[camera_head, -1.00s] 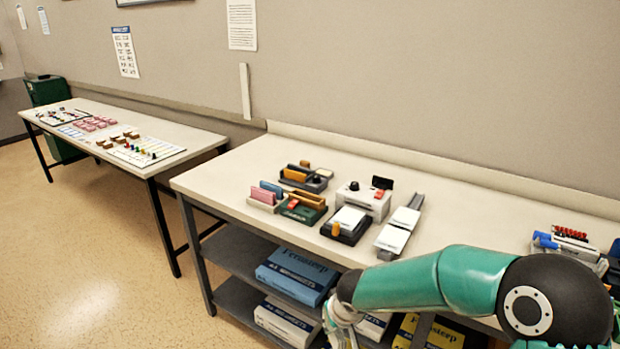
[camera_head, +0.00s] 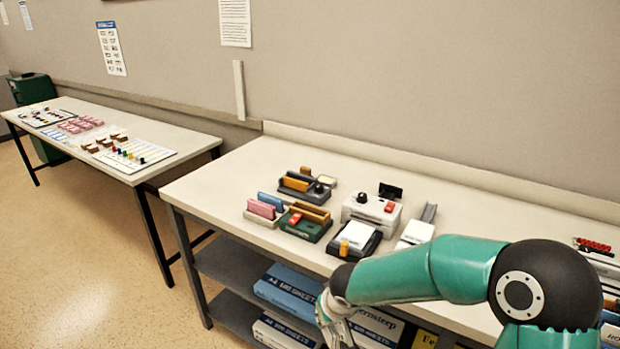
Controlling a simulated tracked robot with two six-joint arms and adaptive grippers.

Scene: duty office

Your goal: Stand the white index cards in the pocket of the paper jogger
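A small white stack (camera_head: 358,234), which looks like the white index cards, lies on a black tray with an orange tab on the near table. Just behind it stands a white boxy machine (camera_head: 372,211) with a knob, a red part and an upright black plate; it may be the paper jogger, but its pocket cannot be made out. My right arm reaches in from the right, and its gripper (camera_head: 337,322) hangs low in front of the table's front edge, apart from both. Its fingers are too small and unclear to judge. My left gripper is not in view.
Card holders with pink, blue and orange pieces (camera_head: 290,203) stand left of the machine. A long white device (camera_head: 414,234) is partly hidden by my arm. Paper packs (camera_head: 290,287) lie on the shelf below. The table's left end is clear. Another table (camera_head: 180,134) stands at the left.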

